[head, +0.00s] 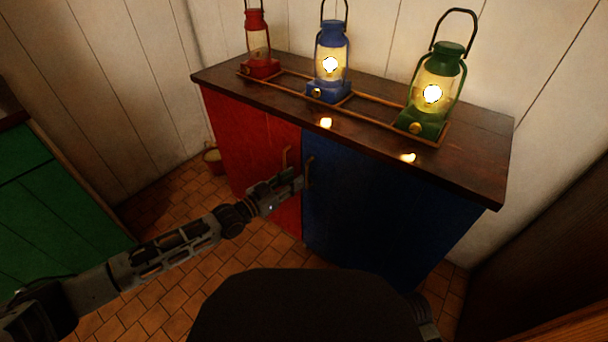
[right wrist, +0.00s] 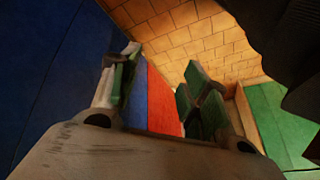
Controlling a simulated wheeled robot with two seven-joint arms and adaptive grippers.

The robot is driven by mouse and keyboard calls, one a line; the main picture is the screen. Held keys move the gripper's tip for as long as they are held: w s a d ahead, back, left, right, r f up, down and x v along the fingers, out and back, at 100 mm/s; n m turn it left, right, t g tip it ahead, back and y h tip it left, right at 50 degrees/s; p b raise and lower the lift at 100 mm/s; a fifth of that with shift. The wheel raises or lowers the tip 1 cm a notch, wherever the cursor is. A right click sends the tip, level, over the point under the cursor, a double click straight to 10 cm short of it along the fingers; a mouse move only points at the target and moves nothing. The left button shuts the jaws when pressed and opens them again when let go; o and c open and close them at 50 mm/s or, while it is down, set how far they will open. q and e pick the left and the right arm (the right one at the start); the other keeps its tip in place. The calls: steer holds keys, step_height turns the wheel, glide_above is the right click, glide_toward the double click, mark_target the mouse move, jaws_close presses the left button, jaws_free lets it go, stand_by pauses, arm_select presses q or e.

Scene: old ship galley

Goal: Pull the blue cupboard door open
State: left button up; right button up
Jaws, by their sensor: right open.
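The blue cupboard door (head: 385,205) is the right-hand door under the dark wooden top and looks closed. Its brass handle (head: 309,172) is upright near the door's left edge. My left gripper (head: 298,182) reaches in from the left, with its fingertips at this handle. I cannot tell whether they are shut on it, since the fingers overlap it. My right gripper (right wrist: 160,64) shows in the right wrist view, open, with nothing between its green-padded fingers. The blue front also shows there on the left (right wrist: 45,80).
The red door (head: 255,145) with its own brass handle (head: 286,158) is left of the blue one. Red (head: 260,45), blue (head: 329,65) and green (head: 434,90) lanterns stand on the wooden top (head: 480,150). A green cupboard (head: 60,215) stands at left. Tiled floor (head: 185,215) lies between.

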mark_target(304, 172)
arm_select(q)
steer(key=shift+b+x, duration=0.75)
steer(key=shift+x, duration=1.95)
arm_select(e)
steer(key=shift+a+f+t, duration=0.15)
steer(key=shift+a+f, duration=0.05)
steer(key=shift+f, duration=0.75)
steer(key=shift+a+f+t, duration=0.15)
steer(key=shift+a+f, duration=0.05)
steer(key=shift+f, duration=0.7)
steer(key=shift+w, duration=0.15)
arm_select(q)
jaws_close()
arm_select(e)
steer(key=shift+w+r+y, duration=0.15)
steer(key=shift+r+y, duration=0.15)
steer(key=shift+r, duration=0.05)
